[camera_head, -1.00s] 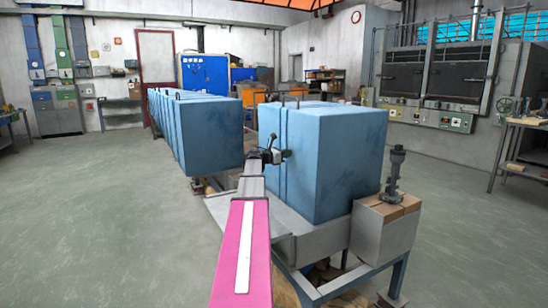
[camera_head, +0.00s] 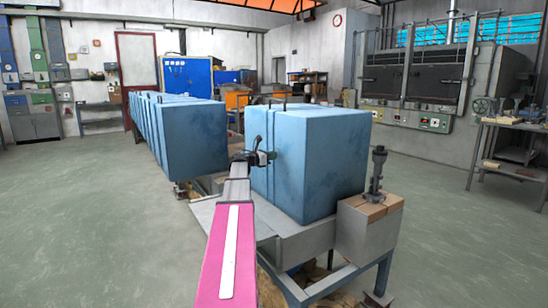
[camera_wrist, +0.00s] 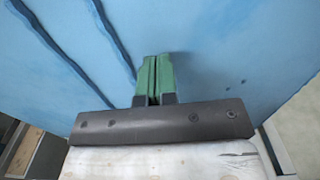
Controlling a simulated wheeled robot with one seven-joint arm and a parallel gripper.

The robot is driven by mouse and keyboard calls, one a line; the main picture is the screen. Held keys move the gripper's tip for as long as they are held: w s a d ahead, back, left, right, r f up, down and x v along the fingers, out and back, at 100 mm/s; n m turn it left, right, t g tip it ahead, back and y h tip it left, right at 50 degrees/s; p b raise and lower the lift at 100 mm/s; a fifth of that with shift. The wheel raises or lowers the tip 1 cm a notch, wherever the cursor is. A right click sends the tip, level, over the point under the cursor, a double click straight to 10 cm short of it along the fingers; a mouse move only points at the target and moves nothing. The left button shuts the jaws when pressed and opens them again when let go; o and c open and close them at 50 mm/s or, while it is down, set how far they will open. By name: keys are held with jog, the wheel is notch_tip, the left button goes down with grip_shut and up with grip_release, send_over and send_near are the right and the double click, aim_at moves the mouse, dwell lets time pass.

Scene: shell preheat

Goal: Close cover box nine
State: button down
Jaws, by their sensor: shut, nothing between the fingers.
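A large blue cover box (camera_head: 335,150) stands closest, on a grey bench frame (camera_head: 310,240). No number shows on it, so I cannot tell whether it is box nine. My gripper (camera_head: 268,158) is at the left side of this box, at about mid height. In the wrist view, my gripper's green fingers (camera_wrist: 153,75) are together with nothing between them. They point at the blue wall (camera_wrist: 215,45), at or very close to it; contact cannot be told. Two dark blue vertical strips (camera_wrist: 115,50) run along the wall left of the fingers.
A row of similar blue boxes (camera_head: 190,140) extends behind to the left, with a gap before the near box. A grey block with a dark upright fitting (camera_head: 377,175) stands at the bench's right end. Open floor (camera_head: 90,220) lies left; a workbench (camera_head: 510,125) stands right.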

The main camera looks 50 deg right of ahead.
jog(key=v, duration=1.3)
jog(key=shift+f, duration=0.1)
jog(key=w+a+f+m+t+y, duration=0.1)
jog(key=a+f+m+t+y, duration=0.3)
jog(key=a+f, duration=1.05)
jog(key=a+f+m+t+y, duration=0.1)
jog(key=a+f+m+y, duration=0.3)
jog(key=a+f, duration=1.1)
jog(key=s+a+f+m+y, duration=0.2)
jog(key=s+a+y, duration=0.1)
jog(key=a, duration=0.8)
jog(key=s+a+f+m+y, duration=0.2)
jog(key=s+a+f+y, duration=0.1)
jog(key=a, duration=0.7)
jog(key=s+a+f+m+y, duration=0.3)
jog(key=s+a, duration=0.1)
jog(key=a, duration=0.7)
jog(key=shift+s+a, duration=0.3)
jog(key=shift+s, duration=0.1)
